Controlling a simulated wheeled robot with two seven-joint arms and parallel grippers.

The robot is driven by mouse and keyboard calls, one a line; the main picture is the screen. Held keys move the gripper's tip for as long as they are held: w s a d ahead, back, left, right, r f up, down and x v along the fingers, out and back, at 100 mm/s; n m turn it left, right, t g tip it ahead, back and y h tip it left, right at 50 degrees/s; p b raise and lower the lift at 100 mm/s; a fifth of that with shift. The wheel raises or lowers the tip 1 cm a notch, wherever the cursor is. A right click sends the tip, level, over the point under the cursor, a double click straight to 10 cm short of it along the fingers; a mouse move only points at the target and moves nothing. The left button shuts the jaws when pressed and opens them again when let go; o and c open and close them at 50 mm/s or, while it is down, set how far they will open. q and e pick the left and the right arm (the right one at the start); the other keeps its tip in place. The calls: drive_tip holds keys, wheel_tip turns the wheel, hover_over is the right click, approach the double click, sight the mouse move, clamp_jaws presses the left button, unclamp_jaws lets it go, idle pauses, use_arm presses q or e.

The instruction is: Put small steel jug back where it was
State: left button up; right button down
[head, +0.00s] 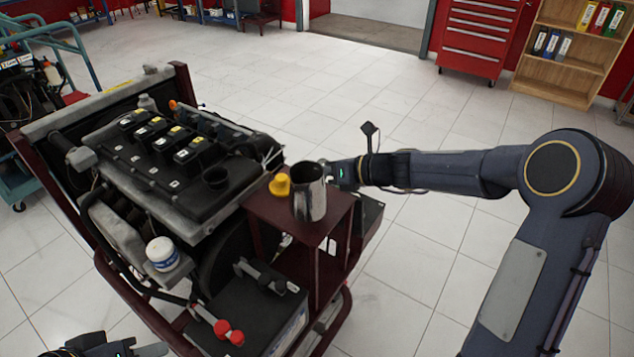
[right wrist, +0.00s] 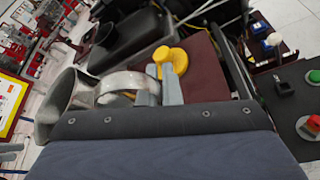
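The small steel jug (head: 309,196) is upright at the dark red stand's top (head: 327,224), beside the engine; I cannot tell whether its base touches. In the right wrist view the jug (right wrist: 62,100) is at the left, its mouth facing left and its handle reaching toward my fingers. My right gripper (head: 333,175) is at the jug's right side; in the right wrist view its fingers (right wrist: 159,92) are close together around the handle. My left gripper (head: 135,351) is only partly in view at the bottom left edge, away from the jug.
A yellow cap (head: 279,185) lies close to the jug's left and also shows in the right wrist view (right wrist: 171,60). The engine (head: 180,165) stands left of the stand. A white tub (head: 162,253) and a battery (head: 250,318) are nearer. Open floor lies behind.

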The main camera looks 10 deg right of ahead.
drive_tip(key=f, duration=0.3)
drive_tip(key=shift+w+a+f+b, duration=0.15)
drive_tip(key=shift+w+f+b, duration=0.05)
drive_tip(key=shift+f+b, duration=0.15)
drive_tip(key=c, duration=1.6)
unclamp_jaws()
drive_tip(key=shift+r, duration=0.1)
